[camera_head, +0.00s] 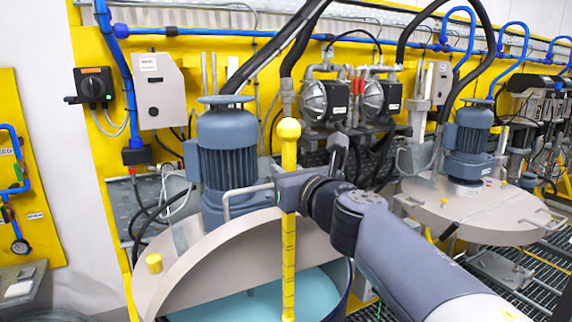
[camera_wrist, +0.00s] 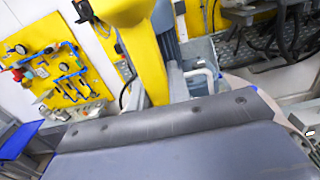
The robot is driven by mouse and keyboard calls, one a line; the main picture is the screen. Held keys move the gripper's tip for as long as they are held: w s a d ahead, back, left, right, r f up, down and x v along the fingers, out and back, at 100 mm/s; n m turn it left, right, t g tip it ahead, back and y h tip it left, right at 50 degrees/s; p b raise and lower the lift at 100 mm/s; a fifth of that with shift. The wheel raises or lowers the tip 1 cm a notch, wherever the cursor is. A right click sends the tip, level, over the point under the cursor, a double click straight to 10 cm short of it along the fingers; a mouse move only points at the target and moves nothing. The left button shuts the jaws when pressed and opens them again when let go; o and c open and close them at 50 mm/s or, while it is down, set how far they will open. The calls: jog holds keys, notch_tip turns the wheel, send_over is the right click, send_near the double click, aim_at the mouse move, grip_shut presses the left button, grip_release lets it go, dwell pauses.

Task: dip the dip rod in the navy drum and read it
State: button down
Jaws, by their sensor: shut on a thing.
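The yellow dip rod (camera_head: 289,225) stands upright with a round knob on top and dark marks along its shaft. My gripper (camera_head: 286,192) is shut on the rod's upper part, below the knob. In the wrist view the rod (camera_wrist: 140,55) looms large and blurred past the grey gripper body. The navy drum (camera_head: 346,297) is below, its dark wall showing at the right of the opening. Teal liquid (camera_head: 250,303) shows inside. The rod's lower part is in front of or in the liquid; I cannot tell whether its tip is immersed.
A blue-grey agitator motor (camera_head: 226,150) stands on the beige lid (camera_head: 190,265), behind the rod. A second lidded drum (camera_head: 480,212) with a motor stands at right. A grey control box (camera_head: 158,90) and pumps (camera_head: 325,100) line the yellow back panel. A valve board (camera_wrist: 58,70) is at left.

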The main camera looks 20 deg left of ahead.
aim_at(290, 290)
notch_tip(290, 290, down, 25)
jog(key=b, duration=2.4)
jog(key=shift+f, duration=0.3)
jog(key=shift+s+f+b, duration=0.1)
jog(key=shift+f+b, duration=0.4)
jog(key=shift+b, duration=0.25)
jog(key=shift+f+b, duration=0.9)
jog(key=shift+r, duration=0.1)
jog(key=shift+r+p, duration=0.95)
jog(key=shift+p, duration=0.1)
